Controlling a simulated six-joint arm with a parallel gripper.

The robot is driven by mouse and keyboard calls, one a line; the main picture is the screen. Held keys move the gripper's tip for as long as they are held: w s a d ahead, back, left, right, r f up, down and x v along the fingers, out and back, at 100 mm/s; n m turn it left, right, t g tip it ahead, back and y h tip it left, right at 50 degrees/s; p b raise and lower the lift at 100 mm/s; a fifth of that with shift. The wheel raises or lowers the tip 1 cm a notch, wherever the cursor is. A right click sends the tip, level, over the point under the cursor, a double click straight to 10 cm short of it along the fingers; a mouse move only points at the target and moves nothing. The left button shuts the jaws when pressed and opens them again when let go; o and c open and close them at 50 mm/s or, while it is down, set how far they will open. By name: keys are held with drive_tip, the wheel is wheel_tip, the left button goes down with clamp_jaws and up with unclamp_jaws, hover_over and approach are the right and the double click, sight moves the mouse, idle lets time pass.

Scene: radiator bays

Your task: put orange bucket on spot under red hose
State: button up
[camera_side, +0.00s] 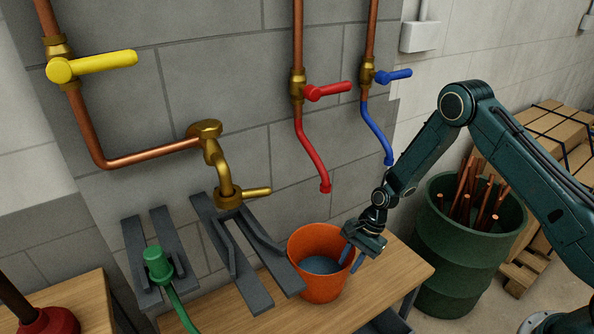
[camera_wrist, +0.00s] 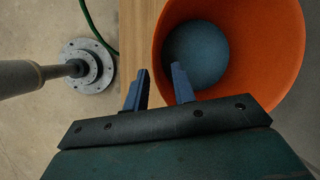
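The orange bucket (camera_side: 318,283) stands upright on the wooden bench, below the hanging end of the red hose (camera_side: 314,160) in the side view. Its inside looks blue-grey at the bottom. The wrist view shows the bucket (camera_wrist: 285,50) at upper right. My gripper (camera_side: 353,256) is at the bucket's right rim. In the wrist view my gripper (camera_wrist: 160,88) is open, with one finger over the bucket's inside and the other outside the wall. The rim runs between them, and a gap shows. No marked spot is visible under the bucket.
A blue hose (camera_side: 376,130) hangs right of the red one. Grey metal brackets (camera_side: 240,250) and a brass tap (camera_side: 222,180) are left of the bucket. A green hose fitting (camera_side: 158,265) is farther left. Bare bench (camera_side: 405,268) lies to the right, before a green barrel (camera_side: 460,250).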

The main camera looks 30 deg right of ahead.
drive_tip(key=v, duration=0.8)
drive_tip(key=shift+a, duration=0.1)
idle(0.4)
drive_tip(key=s+r+n+t+h, duration=0.15)
drive_tip(key=s+r+n, duration=0.25)
drive_tip(key=r, duration=0.9)
drive_tip(key=s+r+n+t+h, duration=0.15)
drive_tip(key=s+r+n, duration=0.25)
drive_tip(key=r, duration=0.8)
drive_tip(key=s+r+n+t+h, duration=0.1)
drive_tip(key=s+r+n, duration=0.2)
drive_tip(key=s, duration=0.7)
drive_tip(key=s+d+r+n+t, duration=0.1)
drive_tip(key=s+r+n, duration=0.2)
drive_tip(key=s+r, duration=0.3)
drive_tip(key=s, duration=0.4)
drive_tip(key=shift+d+n+h, duration=0.3)
drive_tip(key=shift+n+h, duration=0.1)
